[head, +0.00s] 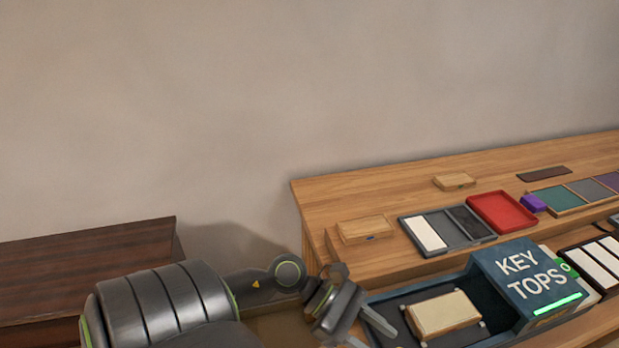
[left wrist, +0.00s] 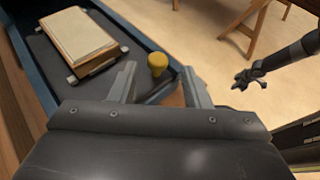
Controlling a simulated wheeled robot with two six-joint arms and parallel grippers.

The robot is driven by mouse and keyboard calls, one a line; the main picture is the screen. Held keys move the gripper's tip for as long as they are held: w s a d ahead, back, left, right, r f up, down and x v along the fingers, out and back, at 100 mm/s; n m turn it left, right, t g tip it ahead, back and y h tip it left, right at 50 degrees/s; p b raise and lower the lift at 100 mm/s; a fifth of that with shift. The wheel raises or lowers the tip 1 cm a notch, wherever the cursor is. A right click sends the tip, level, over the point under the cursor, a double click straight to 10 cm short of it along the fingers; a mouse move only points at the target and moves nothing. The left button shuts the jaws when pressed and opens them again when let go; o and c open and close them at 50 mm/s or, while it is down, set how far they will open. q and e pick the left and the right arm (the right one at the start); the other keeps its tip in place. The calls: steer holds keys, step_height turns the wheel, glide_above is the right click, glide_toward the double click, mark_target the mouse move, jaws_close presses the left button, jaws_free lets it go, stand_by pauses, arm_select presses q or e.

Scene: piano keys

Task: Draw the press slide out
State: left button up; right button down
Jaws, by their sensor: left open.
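The press (head: 525,280) is a blue housing marked KEY TOPS with a lit green strip. Its dark slide (head: 395,303) shows in a blue-walled bed left of the housing and carries a wooden block with a cream top (head: 443,312). In the left wrist view a yellow knob (left wrist: 157,63) stands at the slide's near end. My left gripper (head: 367,332) is at that end of the bed. Its open fingers (left wrist: 160,72) are on either side of the knob in that view; I see no contact. A dark arm end, probably my right gripper (left wrist: 250,76), is over the floor.
White keys (head: 600,262) lie right of the press. A dark wooden cabinet (head: 90,265) is at left.

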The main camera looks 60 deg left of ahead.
arm_select(q)
steer(key=p+v, duration=0.6)
steer(key=v, duration=0.9)
steer(key=shift+s+a+p, duration=0.2)
steer(key=shift+p, duration=0.1)
